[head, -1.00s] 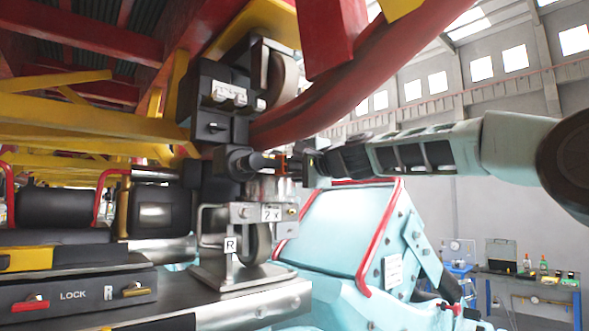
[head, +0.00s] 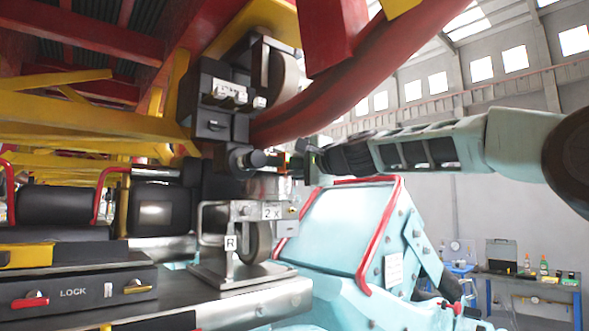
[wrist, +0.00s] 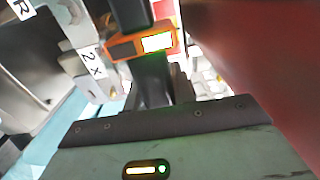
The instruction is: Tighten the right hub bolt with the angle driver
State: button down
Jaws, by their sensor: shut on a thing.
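My gripper (head: 302,162) reaches in from the right in the head view, at the wheel carriage. It is shut on the angle driver, whose orange body with a lit white display (wrist: 140,44) shows in the wrist view. In the head view the driver's dark round head (head: 257,158) lies to the left of the gripper, against or just in front of the carriage.
A red curved rail (head: 345,95) runs close above my gripper. A pale blue machine with a red-edged panel (head: 345,225) stands below. A LOCK box (head: 75,292) with red and yellow handles is at lower left. A workbench (head: 530,280) stands far right.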

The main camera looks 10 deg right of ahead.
jog(key=shift+b+v, duration=1.55)
jog(key=shift+v, duration=0.45)
jog(key=shift+r, duration=0.2)
